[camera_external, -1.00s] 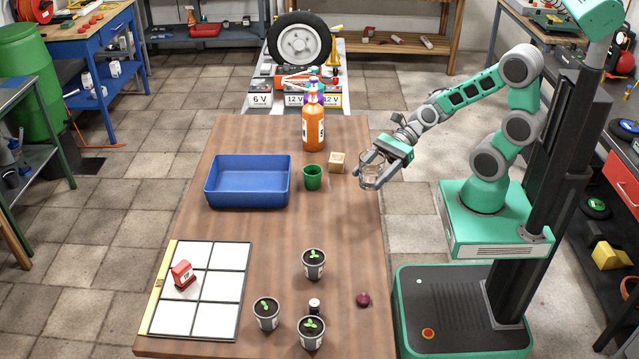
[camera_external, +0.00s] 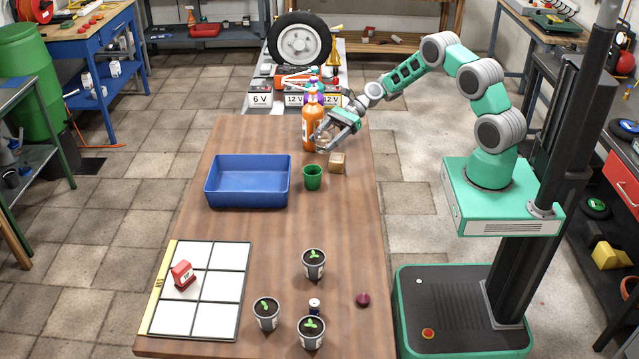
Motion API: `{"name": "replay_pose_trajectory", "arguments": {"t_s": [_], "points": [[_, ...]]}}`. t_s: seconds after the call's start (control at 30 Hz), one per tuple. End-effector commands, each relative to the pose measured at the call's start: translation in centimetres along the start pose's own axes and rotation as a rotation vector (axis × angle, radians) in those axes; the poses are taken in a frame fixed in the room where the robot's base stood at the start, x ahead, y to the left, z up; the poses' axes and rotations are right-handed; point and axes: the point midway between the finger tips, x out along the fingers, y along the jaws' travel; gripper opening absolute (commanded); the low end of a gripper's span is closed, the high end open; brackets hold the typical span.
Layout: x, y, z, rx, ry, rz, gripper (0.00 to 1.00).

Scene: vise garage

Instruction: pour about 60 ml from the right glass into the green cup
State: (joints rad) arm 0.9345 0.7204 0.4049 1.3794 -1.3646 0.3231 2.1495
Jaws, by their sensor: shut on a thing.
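The green cup (camera_external: 312,178) stands upright on the wooden table, to the right of the blue tray. My gripper (camera_external: 325,136) is shut on a clear glass (camera_external: 324,142), in front of the orange bottle and up behind the green cup. The glass is small and see-through here, so its tilt and the level of any liquid in it cannot be made out. No other glass shows on the table.
The orange bottle (camera_external: 309,128) stands right beside the held glass. A wooden block (camera_external: 337,163) sits just right of the cup. The blue tray (camera_external: 248,203) lies left of it. Potted seedlings (camera_external: 314,264), a dark red onion-like thing (camera_external: 363,299) and a white-tiled board (camera_external: 219,290) are nearer the front.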

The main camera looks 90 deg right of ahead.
Motion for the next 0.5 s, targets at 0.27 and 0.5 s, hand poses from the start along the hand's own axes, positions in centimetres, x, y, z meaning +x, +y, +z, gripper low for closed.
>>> {"name": "replay_pose_trajectory", "arguments": {"t_s": [0.27, 0.5], "points": [[-0.7, -1.6, -2.5, -0.003, -0.004, 0.000, 0.00], [-0.7, -1.6, -2.5, -0.004, -0.002, -0.001, 0.00]]}}
